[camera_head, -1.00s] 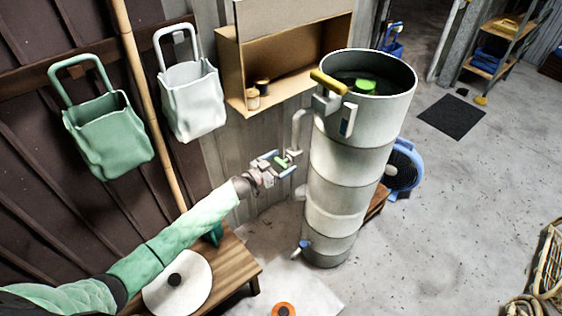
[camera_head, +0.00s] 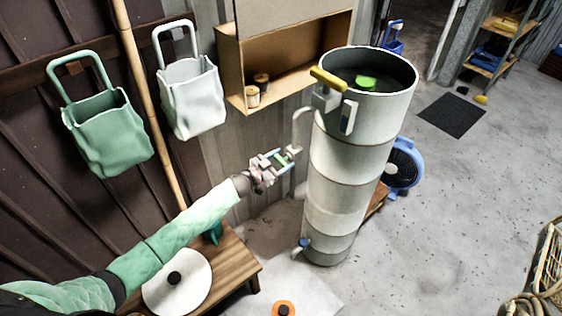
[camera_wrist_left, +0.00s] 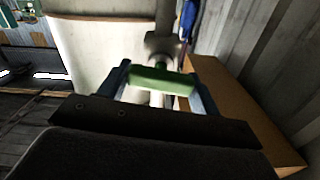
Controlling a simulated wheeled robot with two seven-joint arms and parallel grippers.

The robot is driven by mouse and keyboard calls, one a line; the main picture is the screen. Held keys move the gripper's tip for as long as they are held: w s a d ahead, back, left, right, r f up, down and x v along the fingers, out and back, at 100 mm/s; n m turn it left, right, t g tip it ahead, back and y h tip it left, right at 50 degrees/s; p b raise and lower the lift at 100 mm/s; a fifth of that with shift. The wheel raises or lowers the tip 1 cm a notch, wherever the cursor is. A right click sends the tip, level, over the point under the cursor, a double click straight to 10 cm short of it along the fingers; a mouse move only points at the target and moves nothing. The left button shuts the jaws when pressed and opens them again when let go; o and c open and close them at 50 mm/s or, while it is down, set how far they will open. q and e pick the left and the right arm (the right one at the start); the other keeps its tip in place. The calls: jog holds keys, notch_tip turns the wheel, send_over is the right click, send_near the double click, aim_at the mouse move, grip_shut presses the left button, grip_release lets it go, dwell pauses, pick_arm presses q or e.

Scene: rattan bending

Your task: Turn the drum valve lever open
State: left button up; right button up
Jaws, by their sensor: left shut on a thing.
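The tall pale drum (camera_head: 342,185) stands upright right of centre, with a pale pipe (camera_head: 298,125) on its left side. My left gripper (camera_head: 279,159) is beside the drum, below this pipe, shut on a small green lever (camera_head: 278,161). In the left wrist view, the green lever (camera_wrist_left: 148,78) lies crosswise between the bluish fingers. A green stem behind it meets a pale valve body (camera_wrist_left: 165,45). A yellow handle (camera_head: 328,80) sits on the drum's upper rim, and a green item (camera_head: 366,82) shows inside the open top. My right gripper is out of view.
A wooden wall box (camera_head: 290,65) with small spools is behind the drum. Green (camera_head: 108,135) and white (camera_head: 192,98) bags hang at left. A wooden bench (camera_head: 235,260) stands below my left arm.

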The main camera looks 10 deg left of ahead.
pick_arm(q)
jog(key=m+b, duration=0.1)
jog(key=m, duration=0.1)
jog(key=m+b, duration=0.1)
jog(key=m, duration=0.2)
jog(key=m+b, duration=0.1)
jog(key=m, duration=0.2)
jog(key=shift+s+d+f+b, duration=0.1)
jog(key=shift+f+b, duration=0.15)
jog(key=shift+b, duration=0.05)
jog(key=m+b, duration=0.3)
jog(key=m, duration=0.4)
jog(key=shift+s+d+f+m+b, duration=0.1)
jog(key=shift+m+b, duration=0.2)
jog(key=shift+b, duration=0.05)
jog(key=shift+m, duration=0.5)
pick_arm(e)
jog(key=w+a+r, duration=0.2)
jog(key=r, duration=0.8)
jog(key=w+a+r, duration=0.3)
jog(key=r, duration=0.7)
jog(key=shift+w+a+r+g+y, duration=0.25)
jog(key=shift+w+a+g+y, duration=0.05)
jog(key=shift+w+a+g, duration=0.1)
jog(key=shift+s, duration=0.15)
pick_arm(q)
jog(key=o, duration=1)
